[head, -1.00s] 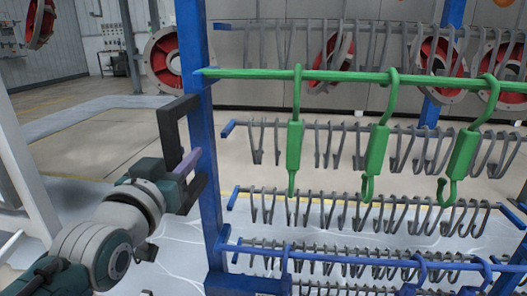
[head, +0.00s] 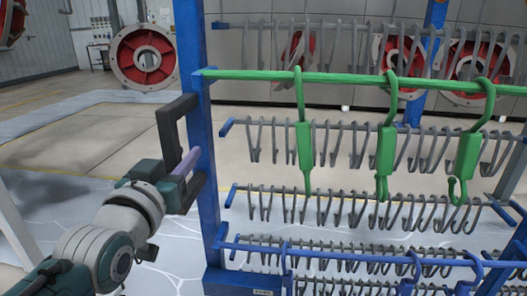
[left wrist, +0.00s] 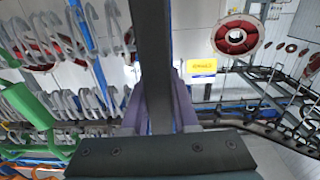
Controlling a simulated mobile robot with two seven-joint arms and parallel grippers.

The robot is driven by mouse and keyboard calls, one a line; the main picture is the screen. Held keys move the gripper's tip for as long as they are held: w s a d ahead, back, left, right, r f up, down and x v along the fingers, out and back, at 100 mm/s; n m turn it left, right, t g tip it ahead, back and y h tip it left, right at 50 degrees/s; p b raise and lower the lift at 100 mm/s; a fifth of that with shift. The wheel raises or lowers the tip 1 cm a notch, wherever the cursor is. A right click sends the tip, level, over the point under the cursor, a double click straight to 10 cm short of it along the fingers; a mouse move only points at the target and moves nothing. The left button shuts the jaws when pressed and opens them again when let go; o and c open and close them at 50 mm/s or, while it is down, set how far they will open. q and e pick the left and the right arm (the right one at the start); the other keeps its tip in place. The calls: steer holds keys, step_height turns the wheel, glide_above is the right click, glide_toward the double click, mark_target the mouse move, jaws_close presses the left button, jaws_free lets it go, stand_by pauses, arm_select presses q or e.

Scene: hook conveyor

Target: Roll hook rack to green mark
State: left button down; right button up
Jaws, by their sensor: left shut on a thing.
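The hook rack has a blue upright post (head: 197,130), a green top bar (head: 350,82) and rows of grey hooks on lower bars. Several green hooks (head: 386,150) hang from the green bar. A black handle (head: 170,122) sticks out from the left side of the post. My left gripper (head: 187,165), with purple fingers, is shut on this handle. In the left wrist view the handle (left wrist: 152,60) runs as a dark bar between the purple fingers (left wrist: 160,115). No green floor mark shows. My right gripper is not in view.
Grey floor with pale painted lanes (head: 90,135) lies open left of the rack. Red wheels (head: 143,56) hang behind and left of the rack. A panel (head: 103,27) is on the far wall. A yellow sign (left wrist: 201,66) shows in the left wrist view.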

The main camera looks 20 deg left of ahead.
arm_select(q)
steer(key=c, duration=1.1)
jaws_free()
steer(key=shift+s+a+f, duration=0.1)
steer(key=shift+s+a, duration=0.1)
steer(key=shift+a, duration=0.5)
steer(key=shift+c, duration=0.2)
steer(key=shift+o, duration=0.7)
steer(key=shift+a, duration=0.25)
steer(key=o, duration=0.3)
steer(key=shift+d, duration=0.1)
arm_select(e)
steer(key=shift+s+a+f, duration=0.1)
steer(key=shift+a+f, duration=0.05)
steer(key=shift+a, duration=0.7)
arm_select(q)
steer(key=shift+d, duration=0.1)
steer(key=shift+s+d, duration=0.1)
steer(key=shift+s, duration=0.25)
steer(key=p+v, duration=0.2)
steer(key=v, duration=0.7)
steer(key=shift+s, duration=0.15)
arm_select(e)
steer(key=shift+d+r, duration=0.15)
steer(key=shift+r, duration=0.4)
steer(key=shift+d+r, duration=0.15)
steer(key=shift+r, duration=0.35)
